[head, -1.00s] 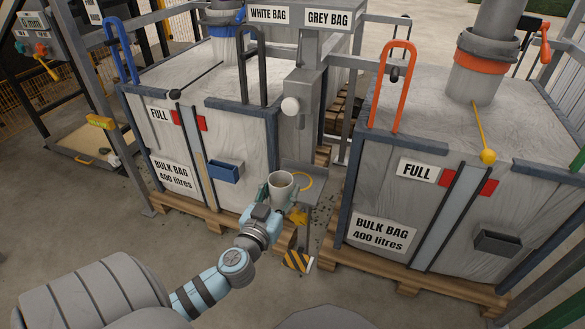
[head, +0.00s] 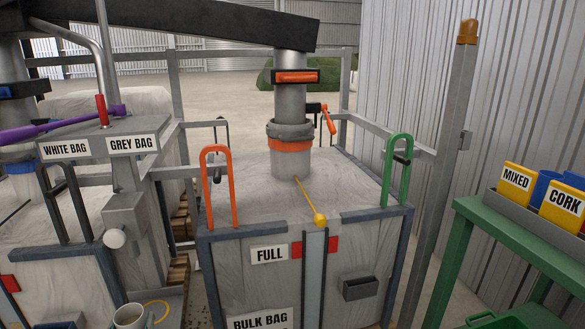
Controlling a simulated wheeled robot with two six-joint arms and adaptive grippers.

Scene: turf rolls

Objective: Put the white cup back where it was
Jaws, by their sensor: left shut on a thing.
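The white cup (head: 128,317) is at the bottom edge of the head view, left of centre, with its open rim up and its lower part cut off. My left gripper (head: 134,312) is shut on it; only the finger tips show beside the cup, and the rest of the arm is below the picture. The cup is by a small grey shelf (head: 174,300) under the grey post; I cannot tell whether it touches the shelf. My right gripper is not in view.
A yellow ring (head: 157,307) is beside the cup. A full bulk bag (head: 275,225) in a frame stands right of it, with orange (head: 218,190) and green (head: 397,165) handles. A green bench (head: 500,225) with bins stands far right. Open floor lies behind.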

